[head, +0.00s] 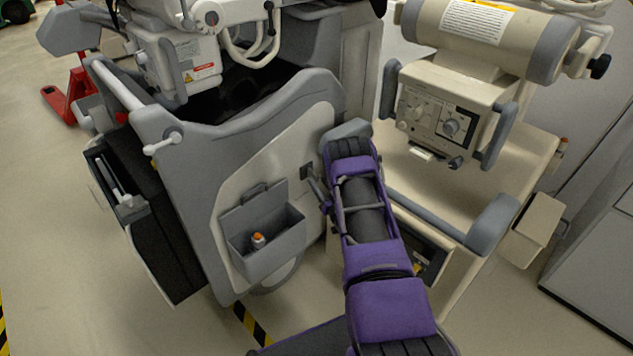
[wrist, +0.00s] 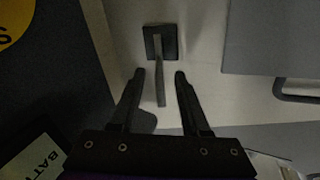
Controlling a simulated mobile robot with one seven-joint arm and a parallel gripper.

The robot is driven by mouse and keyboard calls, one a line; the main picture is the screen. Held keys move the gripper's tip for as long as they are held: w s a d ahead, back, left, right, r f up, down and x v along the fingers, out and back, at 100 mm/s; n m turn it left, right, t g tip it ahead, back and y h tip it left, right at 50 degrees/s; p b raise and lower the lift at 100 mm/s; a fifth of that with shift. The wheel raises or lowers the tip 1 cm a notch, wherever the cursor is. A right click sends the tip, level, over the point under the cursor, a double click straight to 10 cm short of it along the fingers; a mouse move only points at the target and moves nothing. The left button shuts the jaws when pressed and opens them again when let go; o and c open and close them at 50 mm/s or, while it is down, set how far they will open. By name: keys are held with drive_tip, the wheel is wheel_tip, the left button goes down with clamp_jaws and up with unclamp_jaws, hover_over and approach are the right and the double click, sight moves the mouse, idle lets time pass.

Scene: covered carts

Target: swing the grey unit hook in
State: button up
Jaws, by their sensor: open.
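The grey unit (head: 190,165) stands left of centre in the head view, with a pale side panel. Its hook (head: 306,172) is a small dark plate on that panel's right edge, close to my arm. In the wrist view the hook's square plate (wrist: 153,42) is near the top centre, and a thin grey arm runs from it toward my gripper. My gripper (wrist: 159,74) is open, one finger on each side of the hook's arm, with visible gaps. In the head view my gripper (head: 322,195) is small beside the hook, partly hidden by my purple arm.
A beige unit (head: 450,115) with a control panel stands close on the right. Open floor lies at the left, with a red pallet truck (head: 68,100).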

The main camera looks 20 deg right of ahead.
sight(314, 176)
drive_tip(key=shift+w, duration=1.3)
clamp_jaws()
idle(0.5)
